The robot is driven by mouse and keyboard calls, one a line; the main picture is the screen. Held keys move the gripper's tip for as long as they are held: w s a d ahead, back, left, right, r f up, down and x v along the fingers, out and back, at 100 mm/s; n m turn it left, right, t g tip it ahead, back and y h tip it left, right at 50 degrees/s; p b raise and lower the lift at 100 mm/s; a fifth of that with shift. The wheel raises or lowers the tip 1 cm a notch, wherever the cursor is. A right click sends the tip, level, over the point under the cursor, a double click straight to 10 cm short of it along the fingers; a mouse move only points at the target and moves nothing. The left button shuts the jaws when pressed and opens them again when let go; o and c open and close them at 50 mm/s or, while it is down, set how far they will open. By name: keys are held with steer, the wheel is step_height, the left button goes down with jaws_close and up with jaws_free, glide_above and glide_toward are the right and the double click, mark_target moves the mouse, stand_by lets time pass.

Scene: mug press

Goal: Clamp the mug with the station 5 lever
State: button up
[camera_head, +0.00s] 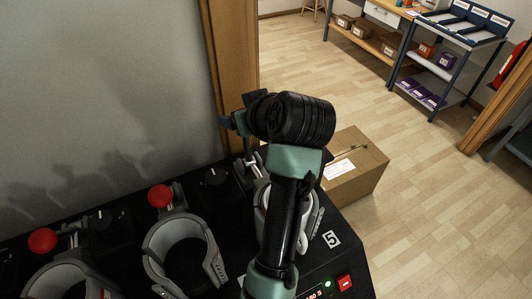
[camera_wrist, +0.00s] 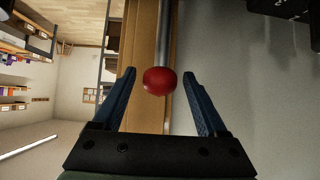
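My gripper (camera_wrist: 160,95) is open in the wrist view. The red ball knob (camera_wrist: 159,81) of a metal lever (camera_wrist: 165,35) sits between its two blue fingers, with a gap on each side. In the head view my arm covers most of station 5, and its lever knob is hidden. The white mug (camera_head: 304,222) shows partly behind my arm, inside the grey clamp (camera_head: 318,215) beside the "5" label (camera_head: 331,239). The mug's top is hidden.
Neighbouring presses with red knobs (camera_head: 160,195) (camera_head: 42,241) and an empty grey clamp (camera_head: 152,247) stand to the left. A cardboard box (camera_head: 355,170) is behind station 5. A wooden post (camera_head: 232,75) and grey wall (camera_head: 100,80) are close by. Floor at right is open.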

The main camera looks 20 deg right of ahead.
steer(key=shift+r, duration=0.1)
steer(key=r+p, duration=0.2)
steer(key=s+r+p, duration=0.1)
steer(key=r+p, duration=0.3)
steer(key=shift+s+d, duration=0.2)
steer(key=shift+s, duration=0.15)
steer(key=a+p+v, duration=0.1)
steer(key=p+v, duration=0.1)
steer(key=v, duration=0.4)
steer(key=shift+d, duration=0.5)
stand_by(0.4)
